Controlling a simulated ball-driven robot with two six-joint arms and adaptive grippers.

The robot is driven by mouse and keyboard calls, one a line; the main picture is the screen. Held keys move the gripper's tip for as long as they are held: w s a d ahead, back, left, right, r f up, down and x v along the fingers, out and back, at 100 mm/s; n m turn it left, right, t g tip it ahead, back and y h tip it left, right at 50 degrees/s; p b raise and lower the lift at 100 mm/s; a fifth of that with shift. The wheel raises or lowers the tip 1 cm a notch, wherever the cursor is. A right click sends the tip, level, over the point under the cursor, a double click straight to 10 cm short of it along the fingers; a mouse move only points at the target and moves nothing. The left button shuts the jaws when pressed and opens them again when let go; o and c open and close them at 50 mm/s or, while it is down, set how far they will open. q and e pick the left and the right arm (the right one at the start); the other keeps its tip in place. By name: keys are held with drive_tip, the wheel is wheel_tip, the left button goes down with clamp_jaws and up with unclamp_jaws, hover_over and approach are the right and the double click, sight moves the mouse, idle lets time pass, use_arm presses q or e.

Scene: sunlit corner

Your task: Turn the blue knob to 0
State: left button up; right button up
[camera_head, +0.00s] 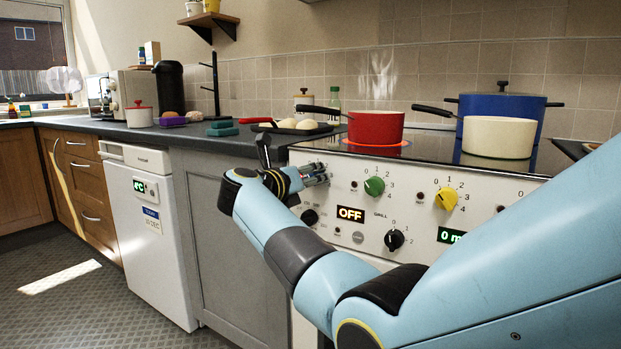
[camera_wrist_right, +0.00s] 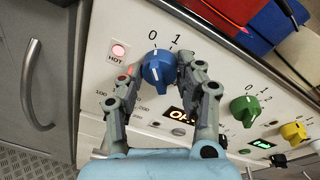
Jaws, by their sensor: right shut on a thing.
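The blue knob (camera_wrist_right: 157,66) shows in the right wrist view on the white cooker panel, below the printed 0 and 1. A white mark is on its face; I cannot tell exactly which number it points to. My right gripper (camera_wrist_right: 160,74) is shut on the knob, one finger on each side. In the head view my right gripper (camera_head: 320,174) is at the left end of the cooker panel and hides the knob. My left gripper is in neither view.
A green knob (camera_head: 374,186), a yellow knob (camera_head: 446,199) and black knobs share the panel. A HOT light (camera_wrist_right: 119,51) is lit. The red pot (camera_head: 376,128) stands over a glowing ring. A cream pot (camera_head: 498,137) and a blue pot (camera_head: 503,104) stand right.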

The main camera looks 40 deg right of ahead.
drive_tip(key=o, duration=1.2)
drive_tip(key=shift+c, duration=0.2)
drive_tip(key=f+v, duration=0.1)
drive_tip(key=v, duration=0.6)
drive_tip(key=shift+a+r, duration=0.3)
drive_tip(key=shift+r, duration=0.25)
drive_tip(key=shift+s, duration=0.1)
